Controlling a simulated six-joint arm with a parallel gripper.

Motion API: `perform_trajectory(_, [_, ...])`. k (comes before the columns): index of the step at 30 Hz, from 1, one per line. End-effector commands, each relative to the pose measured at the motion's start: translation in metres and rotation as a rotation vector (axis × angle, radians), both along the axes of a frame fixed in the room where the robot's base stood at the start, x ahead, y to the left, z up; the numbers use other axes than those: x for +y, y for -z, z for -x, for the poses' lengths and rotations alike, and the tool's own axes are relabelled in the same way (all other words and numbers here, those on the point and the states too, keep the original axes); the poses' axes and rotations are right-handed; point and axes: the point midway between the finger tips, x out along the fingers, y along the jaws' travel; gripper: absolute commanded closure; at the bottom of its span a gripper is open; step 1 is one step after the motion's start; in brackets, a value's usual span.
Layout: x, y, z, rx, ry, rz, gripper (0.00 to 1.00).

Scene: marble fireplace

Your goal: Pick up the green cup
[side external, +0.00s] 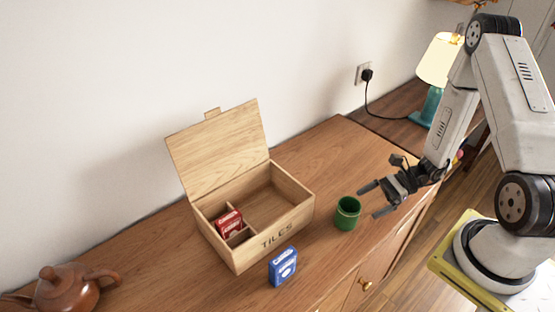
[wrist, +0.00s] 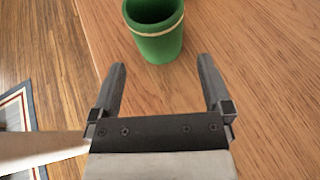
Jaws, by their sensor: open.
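The green cup (side external: 347,214) stands upright on the wooden cabinet top, to the right of the wooden box in the side view. It has a thin pale band below its rim. My gripper (side external: 368,200) is open and empty, just to the right of the cup and a little above the cabinet top. In the wrist view the cup (wrist: 157,38) is ahead of the fingertips, roughly centred between them, with its upper part cut off by the frame edge. My gripper (wrist: 160,72) has both fingers apart, with bare wood between them.
An open wooden box (side external: 283,221) marked TILES holds a red card box (side external: 229,222). A blue card box (side external: 283,267) stands in front of it. A brown teapot (side external: 68,290) is at the far left. A lit lamp (side external: 436,75) stands behind. The cabinet's front edge is near the cup.

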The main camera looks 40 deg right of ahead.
Motion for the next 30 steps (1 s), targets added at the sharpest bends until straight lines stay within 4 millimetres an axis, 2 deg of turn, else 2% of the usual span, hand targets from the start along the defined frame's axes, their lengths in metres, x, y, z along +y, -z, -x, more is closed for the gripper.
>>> perform_trajectory(6, [0.014,0.006,-0.005,0.002,-0.003,-0.002,0.00])
perform_trajectory(17, [0.020,0.009,-0.007,0.001,-0.003,0.000,0.00])
perform_trajectory(30, [0.054,0.024,-0.020,0.001,-0.004,-0.001,0.00])
